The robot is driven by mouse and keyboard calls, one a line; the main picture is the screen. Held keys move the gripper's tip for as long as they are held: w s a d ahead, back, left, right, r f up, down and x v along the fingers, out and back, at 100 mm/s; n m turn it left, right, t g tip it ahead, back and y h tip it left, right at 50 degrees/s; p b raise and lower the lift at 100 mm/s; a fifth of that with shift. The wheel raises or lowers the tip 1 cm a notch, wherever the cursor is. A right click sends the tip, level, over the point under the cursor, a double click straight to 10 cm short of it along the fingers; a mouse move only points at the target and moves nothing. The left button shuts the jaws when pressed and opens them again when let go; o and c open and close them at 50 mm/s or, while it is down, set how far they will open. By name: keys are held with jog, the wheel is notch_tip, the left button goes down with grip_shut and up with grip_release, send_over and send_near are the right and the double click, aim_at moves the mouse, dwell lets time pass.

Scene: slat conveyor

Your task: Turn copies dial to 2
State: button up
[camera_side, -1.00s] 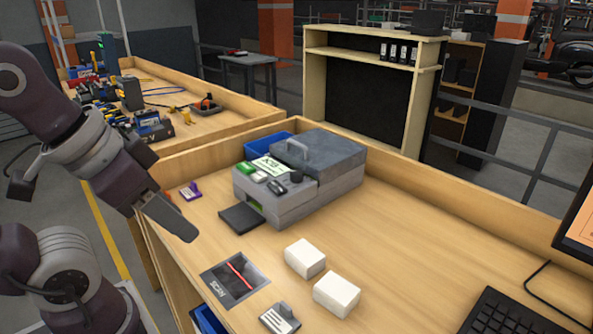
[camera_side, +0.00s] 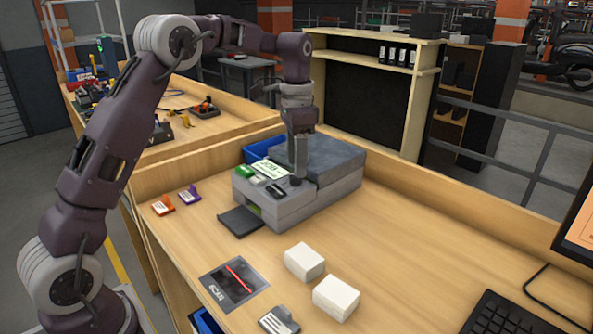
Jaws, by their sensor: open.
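A grey copier-like machine (camera_side: 313,202) stands on the wooden bench, with a green button (camera_side: 244,171), a label card (camera_side: 270,169) and dark controls (camera_side: 276,190) on its front top panel. My gripper (camera_side: 297,177) points straight down at the right end of that panel, at a small dark round knob (camera_side: 295,181) that looks like the dial. The gripper is open, but its fingers look like one narrow shape from this side. I cannot tell whether they touch the knob. The dial's marks and setting are too small to read and partly hidden.
A dark tray (camera_side: 241,222) sticks out at the machine's front. Two white blocks (camera_side: 304,261), a scan pad (camera_side: 234,283) and a grey tag (camera_side: 279,320) lie nearer. Orange (camera_side: 162,206) and purple (camera_side: 189,195) tags lie left. A blue bin (camera_side: 262,148) is behind.

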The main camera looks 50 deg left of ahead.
jog(key=shift+f, duration=1.55)
grip_shut()
jog(key=shift+n, duration=0.3)
jog(key=n, duration=0.3)
jog(key=shift+n, duration=2)
grip_release()
